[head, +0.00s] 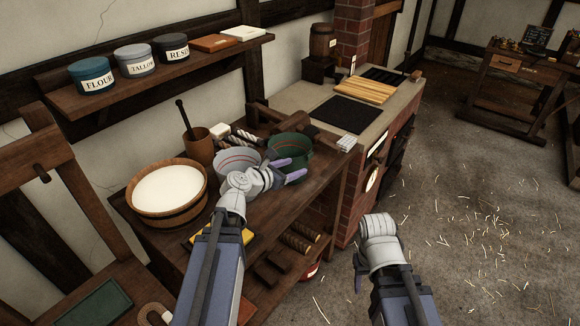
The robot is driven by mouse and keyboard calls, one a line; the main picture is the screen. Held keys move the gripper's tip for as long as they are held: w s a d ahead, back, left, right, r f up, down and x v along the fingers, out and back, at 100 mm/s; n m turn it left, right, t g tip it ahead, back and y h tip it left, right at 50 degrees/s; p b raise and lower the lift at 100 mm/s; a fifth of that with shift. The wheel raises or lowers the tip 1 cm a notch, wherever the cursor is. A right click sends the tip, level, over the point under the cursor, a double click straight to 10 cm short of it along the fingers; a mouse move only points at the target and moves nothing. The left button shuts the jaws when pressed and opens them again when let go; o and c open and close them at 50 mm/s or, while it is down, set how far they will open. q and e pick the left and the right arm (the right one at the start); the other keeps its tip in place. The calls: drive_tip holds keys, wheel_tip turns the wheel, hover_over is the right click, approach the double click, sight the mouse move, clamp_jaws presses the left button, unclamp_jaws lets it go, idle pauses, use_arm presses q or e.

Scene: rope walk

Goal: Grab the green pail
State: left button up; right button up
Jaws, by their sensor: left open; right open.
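The green pail (303,157) stands upright on the wooden bench, to the right of a grey pail (228,160). My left gripper (296,169) is open at the near side of the green pail, with its purple-tipped fingers pointing right. One finger overlaps the pail's near rim in the picture, and I cannot tell whether it touches. The gripper hides part of the pail's near side.
On the wooden bench (265,210) a tub of white stuff (168,190) and a mortar (199,148) stand left of the pails. Rope coils and wooden pieces lie behind them. A brick stove (373,150) adjoins on the right. The floor at right is open, strewn with straw.

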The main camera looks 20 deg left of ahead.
sight(309, 153)
use_arm(q)
drive_tip(key=shift+n+t, duration=0.5)
drive_tip(key=shift+n, duration=0.4)
drive_tip(key=b+x, duration=0.1)
drive_tip(key=x, duration=0.3)
drive_tip(key=a+b+x, duration=0.1)
drive_tip(key=x, duration=0.2)
drive_tip(key=w+a+b+x, duration=0.1)
drive_tip(key=x, duration=0.3)
drive_tip(key=shift+w+d+r+b, duration=0.1)
drive_tip(key=shift+w+b, duration=0.1)
drive_tip(key=shift+b, duration=0.15)
drive_tip(key=shift+s, duration=0.1)
clamp_jaws()
idle(0.5)
